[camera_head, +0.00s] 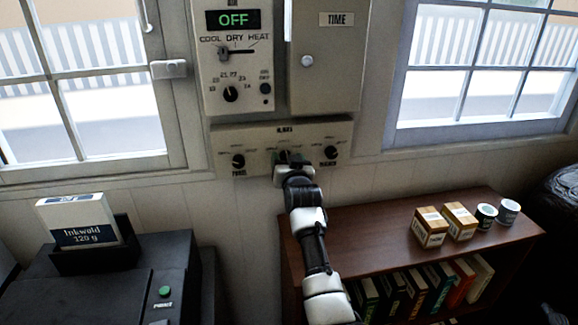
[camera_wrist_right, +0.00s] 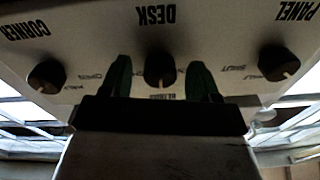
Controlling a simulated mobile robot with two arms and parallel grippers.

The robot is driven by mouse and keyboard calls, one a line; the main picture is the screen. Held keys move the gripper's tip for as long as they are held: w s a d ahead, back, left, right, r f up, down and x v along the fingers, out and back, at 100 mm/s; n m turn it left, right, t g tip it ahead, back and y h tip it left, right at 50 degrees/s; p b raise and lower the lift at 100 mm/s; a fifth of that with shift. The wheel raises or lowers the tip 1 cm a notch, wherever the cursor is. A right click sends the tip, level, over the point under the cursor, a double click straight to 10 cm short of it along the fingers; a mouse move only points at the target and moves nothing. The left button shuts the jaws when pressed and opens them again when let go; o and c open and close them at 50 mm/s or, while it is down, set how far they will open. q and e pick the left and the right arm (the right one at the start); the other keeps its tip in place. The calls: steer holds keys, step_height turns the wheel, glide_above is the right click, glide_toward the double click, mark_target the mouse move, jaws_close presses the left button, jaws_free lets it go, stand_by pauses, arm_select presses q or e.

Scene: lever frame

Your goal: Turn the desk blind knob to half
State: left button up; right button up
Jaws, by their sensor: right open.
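The desk knob (camera_wrist_right: 160,68) is a black round knob in the middle of a pale panel under the label DESK, which reads upside down in the right wrist view. A light mark shows on its lower side in that picture. My right gripper (camera_wrist_right: 161,78) is open, with one green finger on each side of this knob. Small gaps seem to show between knob and fingers; I cannot tell if either touches. In the head view my right gripper (camera_head: 290,160) is at the middle of the panel and largely hides the desk knob. My left gripper is out of view.
The panel knob (camera_head: 238,160) and corner knob (camera_head: 331,152) flank the desk knob. Above are a thermostat box (camera_head: 232,60) reading OFF and a TIME cabinet (camera_head: 330,60). A shelf (camera_head: 370,225) with boxes, cans and books stands lower right, a dark printer (camera_head: 120,285) lower left.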

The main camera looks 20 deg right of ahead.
steer(key=b+v, duration=0.2)
steer(key=v, duration=0.8)
steer(key=shift+s, duration=0.3)
steer(key=shift+a+f, duration=0.1)
